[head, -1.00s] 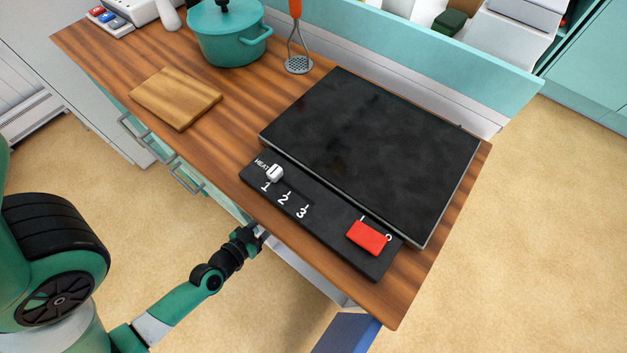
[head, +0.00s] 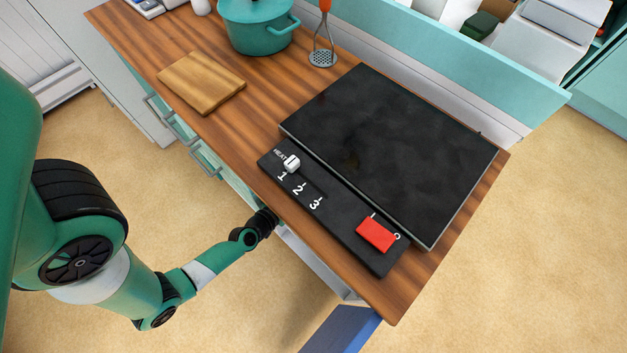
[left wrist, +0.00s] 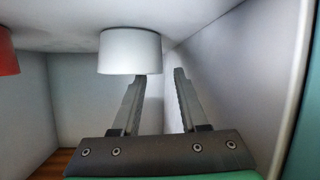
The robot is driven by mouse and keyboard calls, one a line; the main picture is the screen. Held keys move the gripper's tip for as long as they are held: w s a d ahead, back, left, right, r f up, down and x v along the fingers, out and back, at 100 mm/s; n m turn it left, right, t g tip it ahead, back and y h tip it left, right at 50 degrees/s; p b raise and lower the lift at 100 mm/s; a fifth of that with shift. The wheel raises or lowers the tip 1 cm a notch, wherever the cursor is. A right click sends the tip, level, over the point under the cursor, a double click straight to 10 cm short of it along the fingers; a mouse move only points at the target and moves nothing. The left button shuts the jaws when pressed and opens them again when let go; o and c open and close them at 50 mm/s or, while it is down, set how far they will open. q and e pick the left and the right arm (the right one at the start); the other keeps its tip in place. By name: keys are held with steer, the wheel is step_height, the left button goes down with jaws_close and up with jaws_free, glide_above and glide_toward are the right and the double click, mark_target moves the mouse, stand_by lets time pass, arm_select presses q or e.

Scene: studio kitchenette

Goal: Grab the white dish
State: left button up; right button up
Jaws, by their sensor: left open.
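In the left wrist view the white dish (left wrist: 130,51) is a plain round, straight-sided piece against the pale surface at the top of the picture. My left gripper (left wrist: 160,76) is open. Its two fingers point toward the dish, and the left fingertip overlaps the dish's lower right edge in the picture. The dish is not between the fingers; whether they touch it I cannot tell. In the head view the dish is hidden, and my left gripper's fingers are hidden beneath the counter's front edge. My right gripper is in neither view.
A red object (left wrist: 8,53) shows at the left edge of the wrist view, and a pale wall (left wrist: 225,75) runs close on the right. Above, the wooden counter (head: 215,125) carries a black cooktop (head: 395,150), a cutting board (head: 202,82) and a teal pot (head: 257,28).

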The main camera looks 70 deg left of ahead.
arm_select(q)
steer(key=shift+x, duration=1.1)
steer(key=shift+s, duration=0.15)
steer(key=c, duration=0.6)
jaws_close()
steer(key=shift+f, duration=0.1)
